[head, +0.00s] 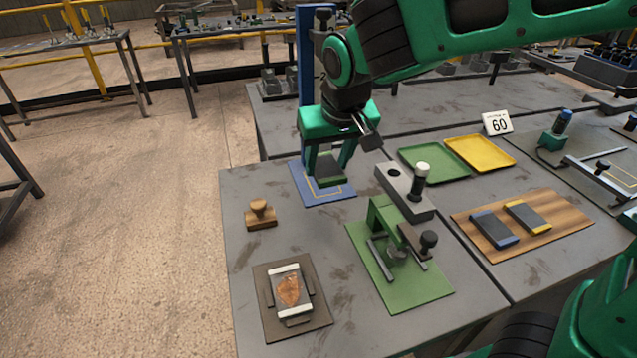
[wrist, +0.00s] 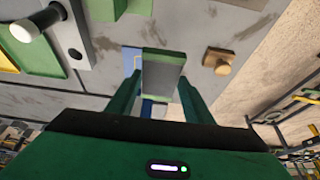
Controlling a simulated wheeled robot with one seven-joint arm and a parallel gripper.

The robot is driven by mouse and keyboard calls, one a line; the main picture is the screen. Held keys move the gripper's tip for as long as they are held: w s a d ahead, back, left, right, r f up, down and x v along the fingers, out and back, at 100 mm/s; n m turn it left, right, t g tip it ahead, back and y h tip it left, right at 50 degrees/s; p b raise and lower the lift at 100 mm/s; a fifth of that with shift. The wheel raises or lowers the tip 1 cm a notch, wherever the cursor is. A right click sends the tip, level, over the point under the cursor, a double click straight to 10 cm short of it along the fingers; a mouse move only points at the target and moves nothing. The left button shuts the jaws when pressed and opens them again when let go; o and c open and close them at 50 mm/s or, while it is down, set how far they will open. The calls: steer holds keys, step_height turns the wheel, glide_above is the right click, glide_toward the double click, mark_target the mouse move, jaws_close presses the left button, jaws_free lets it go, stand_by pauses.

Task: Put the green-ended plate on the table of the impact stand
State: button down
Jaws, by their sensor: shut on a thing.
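The green-ended plate (head: 331,167) is a dark grey slab with a green end. My gripper (head: 329,160) is shut on it and holds it by its sides. In the wrist view the plate (wrist: 163,76) sits between the two fingers. The impact stand appears to be the tall blue column (head: 305,70) with a blue base table (head: 340,196) marked by a yellow outline. The plate is over this table in the head view; the gap below it is hard to judge. My gripper and the plate hide part of the table and column.
A green fixture (head: 410,288) stands in front, with a grey block (head: 405,192) behind it. A wooden stamp (head: 261,214) and a brown-based holder (head: 268,312) are at left. A wooden board (head: 480,235) bears blue-ended and yellow-ended plates. Green (head: 437,176) and yellow (head: 482,166) trays lie behind.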

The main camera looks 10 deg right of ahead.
steer(key=shift+w+d+f, duration=0.3)
steer(key=shift+d+f, duration=0.4)
steer(key=shift+d, duration=0.2)
steer(key=w+f, duration=0.2)
steer(key=w, duration=0.2)
steer(key=w+f, duration=0.2)
steer(key=w, duration=0.1)
steer(key=w+a+f, duration=0.1)
steer(key=w+f, duration=0.2)
steer(key=w, duration=0.1)
steer(key=shift+w, duration=0.3)
steer(key=shift+f, duration=2)
steer(key=c, duration=1)
jaws_free()
steer(key=shift+f, duration=0.15)
steer(key=shift+c, duration=0.2)
steer(key=shift+o, duration=0.7)
steer(key=shift+s, duration=0.15)
